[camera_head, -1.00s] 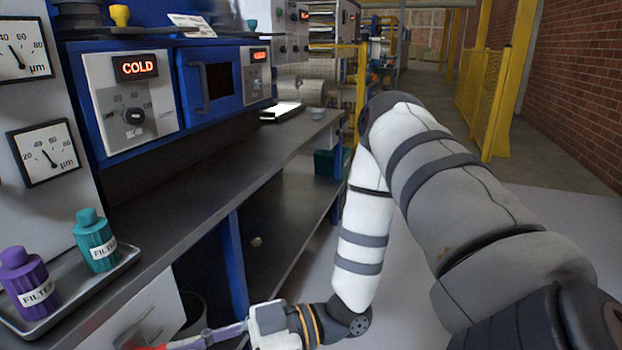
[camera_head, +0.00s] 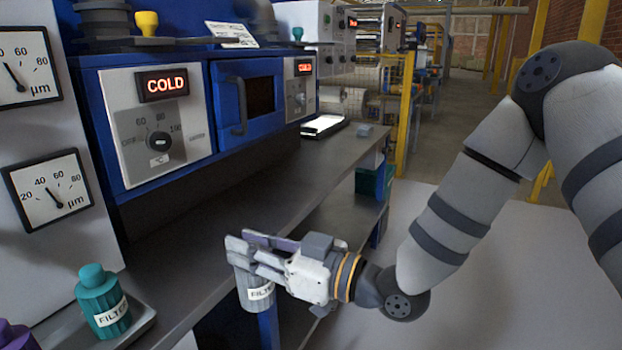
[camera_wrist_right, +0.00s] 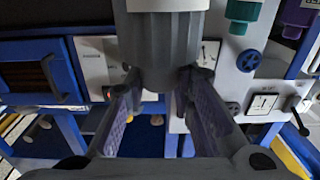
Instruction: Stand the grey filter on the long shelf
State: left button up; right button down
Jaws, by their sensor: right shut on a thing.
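The grey filter (camera_head: 257,293), a ribbed bottle with a white label, is in my right gripper (camera_head: 247,255). The fingers are shut around its top part and hide its cap in the head view. It looks about upright, in front of the counter edge. In the right wrist view the grey filter (camera_wrist_right: 160,50) fills the top middle, between the two fingers (camera_wrist_right: 155,110). A long dark grey shelf (camera_head: 215,215) runs below the blue machines, and a lower shelf (camera_head: 345,222) shows beneath it. I cannot tell whether the filter touches anything. My left gripper is out of view.
A teal filter (camera_head: 103,303) stands on a grey tray (camera_head: 145,318) at the lower left, with part of a purple filter (camera_head: 14,336) beside it. A lit tablet-like device (camera_head: 323,126) lies at the shelf's far end. The shelf's middle stretch is clear.

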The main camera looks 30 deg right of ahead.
jog(key=w+a+r+m+t+h+p, duration=0.2)
jog(key=w+a+r+m+h, duration=0.15)
jog(key=a+r, duration=0.65)
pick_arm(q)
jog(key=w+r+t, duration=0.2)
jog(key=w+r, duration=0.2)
pick_arm(e)
jog(key=s+a+r+m+t+h, duration=0.1)
jog(key=s+a+r+m+h, duration=0.1)
jog(key=s+a+r+h, duration=0.3)
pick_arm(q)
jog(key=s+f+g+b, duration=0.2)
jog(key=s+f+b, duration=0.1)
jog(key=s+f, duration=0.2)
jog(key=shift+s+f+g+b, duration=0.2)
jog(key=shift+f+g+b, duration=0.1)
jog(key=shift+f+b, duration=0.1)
pick_arm(e)
jog(key=w+d+f+y, duration=0.2)
jog(key=w+f, duration=1.3)
jog(key=shift+d+f, duration=0.25)
jog(key=shift+f, duration=0.1)
jog(key=shift+f, duration=0.15)
jog(key=c, duration=1.4)
grip_release()
jog(key=shift+f, duration=0.1)
jog(key=shift+o, duration=0.2)
